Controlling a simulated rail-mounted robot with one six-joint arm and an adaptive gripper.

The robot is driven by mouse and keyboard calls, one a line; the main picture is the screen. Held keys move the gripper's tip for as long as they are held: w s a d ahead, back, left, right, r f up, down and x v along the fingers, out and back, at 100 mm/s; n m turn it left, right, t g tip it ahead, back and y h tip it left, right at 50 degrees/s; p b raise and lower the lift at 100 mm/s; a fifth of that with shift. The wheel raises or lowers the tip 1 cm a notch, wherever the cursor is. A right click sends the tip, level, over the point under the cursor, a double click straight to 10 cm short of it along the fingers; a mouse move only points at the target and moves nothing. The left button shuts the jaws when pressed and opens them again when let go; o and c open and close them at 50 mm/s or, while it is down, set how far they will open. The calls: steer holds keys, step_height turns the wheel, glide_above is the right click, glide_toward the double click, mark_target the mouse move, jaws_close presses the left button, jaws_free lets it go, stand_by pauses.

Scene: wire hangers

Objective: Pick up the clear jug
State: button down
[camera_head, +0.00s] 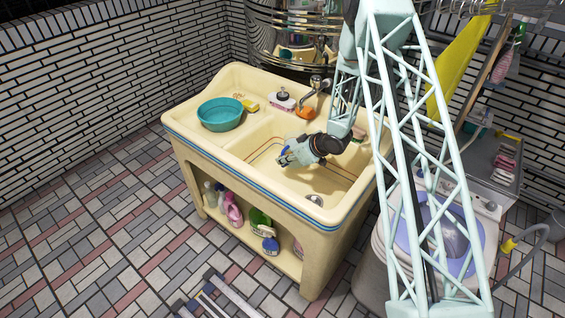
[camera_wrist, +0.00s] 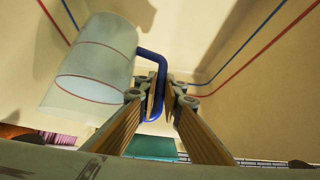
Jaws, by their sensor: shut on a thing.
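The clear jug (camera_wrist: 98,48) is a pale translucent cylinder with a thin reddish line around it and a blue handle (camera_wrist: 160,68). It hangs at the left of the fingers in the wrist view, with one round end toward the picture's bottom. My gripper (camera_wrist: 165,95) is shut on the blue handle, with the jug's body beside the fingers. In the head view my gripper (camera_head: 288,157) is over the sink basin (camera_head: 262,148). The jug cannot be clearly made out there. I cannot tell whether it touches the basin.
A teal bowl (camera_head: 220,114) stands on the sink's left part. The tap (camera_head: 316,84), a yellow sponge (camera_head: 251,106) and an orange item (camera_head: 305,112) are along the back. Several bottles (camera_head: 233,208) stand on the shelf below. A washing machine (camera_head: 432,225) is at the right.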

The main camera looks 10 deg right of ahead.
steer(key=shift+r+p, duration=0.4)
steer(key=shift+r, duration=2.1)
steer(key=shift+w, duration=0.1)
